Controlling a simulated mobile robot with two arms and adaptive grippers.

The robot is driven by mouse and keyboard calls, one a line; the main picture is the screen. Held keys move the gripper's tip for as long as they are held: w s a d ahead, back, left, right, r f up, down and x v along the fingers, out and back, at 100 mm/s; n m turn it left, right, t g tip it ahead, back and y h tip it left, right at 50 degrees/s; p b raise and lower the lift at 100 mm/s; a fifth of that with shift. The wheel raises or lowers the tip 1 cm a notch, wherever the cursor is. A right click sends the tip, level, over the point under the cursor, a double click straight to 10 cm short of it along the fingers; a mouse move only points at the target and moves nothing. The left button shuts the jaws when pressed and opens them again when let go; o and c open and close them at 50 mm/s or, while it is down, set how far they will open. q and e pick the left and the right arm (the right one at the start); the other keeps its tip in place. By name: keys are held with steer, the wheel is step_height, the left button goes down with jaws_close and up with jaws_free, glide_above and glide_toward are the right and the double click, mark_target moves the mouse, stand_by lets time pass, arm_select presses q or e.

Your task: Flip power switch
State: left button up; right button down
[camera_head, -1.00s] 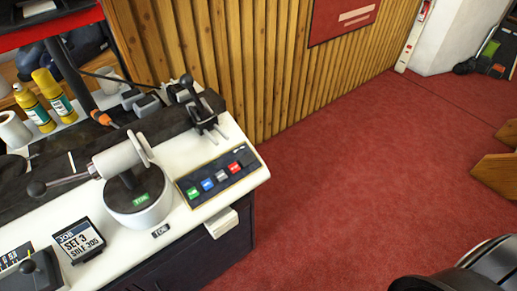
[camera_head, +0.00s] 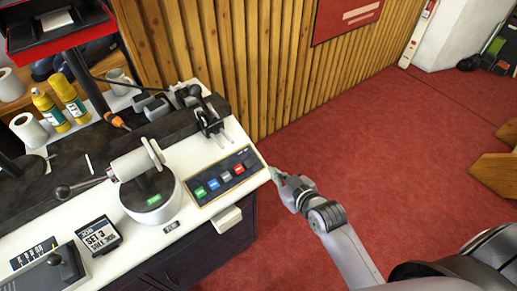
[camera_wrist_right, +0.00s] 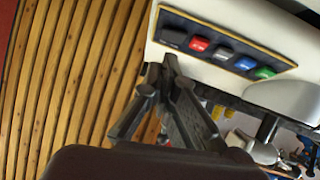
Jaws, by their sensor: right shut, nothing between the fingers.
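The switch panel (camera_head: 222,177) sits on the right end of the white bench top, with green, blue, grey and red switches in a row. A dark switch (camera_head: 248,159) is at its right end. In the right wrist view the panel (camera_wrist_right: 222,48) lies above the fingertips, with the dark switch (camera_wrist_right: 173,37) at its left end, next to the red one. My right gripper (camera_head: 277,175) is just off the bench's right edge, close to the panel's dark end and apart from it. The right wrist view shows its fingers (camera_wrist_right: 162,72) together and empty. My left gripper is not in view.
A round device with a lever (camera_head: 150,190) stands left of the panel, and a black lever fixture (camera_head: 210,122) behind it. A job card (camera_head: 98,236) is at the front left. A slatted wooden wall (camera_head: 230,60) rises behind.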

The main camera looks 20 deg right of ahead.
steer(key=shift+t, duration=0.4)
steer(key=r, duration=0.4)
steer(key=shift+w+r, duration=0.1)
steer(key=shift+w, duration=0.1)
steer(key=shift+a, duration=0.1)
steer(key=p, duration=0.1)
glide_above(259, 161)
steer(key=f, duration=0.6)
steer(key=shift+s+a, duration=0.15)
steer(key=shift+s, duration=0.25)
steer(key=shift+w+f, duration=0.35)
steer(key=shift+f, duration=0.4)
